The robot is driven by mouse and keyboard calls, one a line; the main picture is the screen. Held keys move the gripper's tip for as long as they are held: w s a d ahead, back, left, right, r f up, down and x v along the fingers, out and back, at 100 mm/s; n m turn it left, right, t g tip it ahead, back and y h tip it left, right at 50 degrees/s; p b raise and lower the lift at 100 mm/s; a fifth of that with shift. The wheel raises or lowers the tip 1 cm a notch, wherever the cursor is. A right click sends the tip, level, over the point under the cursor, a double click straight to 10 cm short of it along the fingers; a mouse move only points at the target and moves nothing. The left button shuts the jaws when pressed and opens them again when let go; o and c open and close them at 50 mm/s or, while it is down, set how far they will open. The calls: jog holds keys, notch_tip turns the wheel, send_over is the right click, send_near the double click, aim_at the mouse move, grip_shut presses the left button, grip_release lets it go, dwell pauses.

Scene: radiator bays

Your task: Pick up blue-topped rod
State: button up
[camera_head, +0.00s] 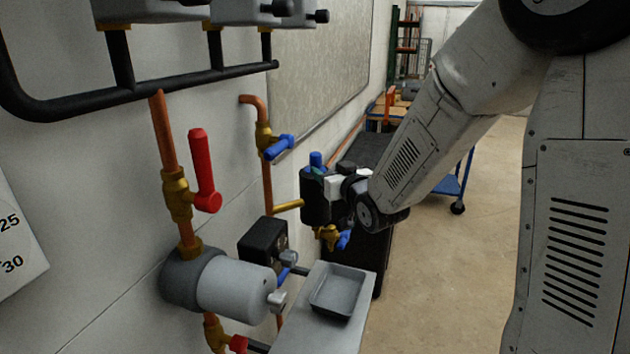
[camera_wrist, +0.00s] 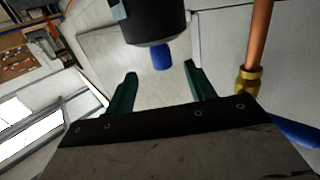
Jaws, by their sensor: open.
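The blue-topped rod shows as a short blue cylinder (camera_head: 316,159) standing up from the top of a black cylindrical holder (camera_head: 314,205); the rest of the rod is hidden. In the wrist view the blue top (camera_wrist: 161,57) juts from the dark holder (camera_wrist: 153,18). My gripper (camera_head: 319,171) is at the upper right side of the holder in the head view, beside the blue top. In the wrist view its two green fingers (camera_wrist: 160,70) are apart and empty, with the blue top between and just beyond their tips. Contact cannot be told.
A copper pipe (camera_head: 266,185) with a blue-handled valve (camera_head: 279,147) rises left of the holder, also close in the wrist view (camera_wrist: 260,45). A red-handled valve (camera_head: 202,165) is farther left. A grey tray (camera_head: 338,290) lies below. Open floor (camera_head: 440,290) is to the right.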

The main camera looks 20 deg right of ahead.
aim_at(318, 161)
jog(key=shift+w+a+t, duration=0.15)
jog(key=shift+w+t, duration=0.15)
jog(key=shift+w, duration=0.2)
jog(key=w, duration=0.4)
jog(key=w+a, duration=0.1)
jog(key=w, duration=0.2)
grip_shut()
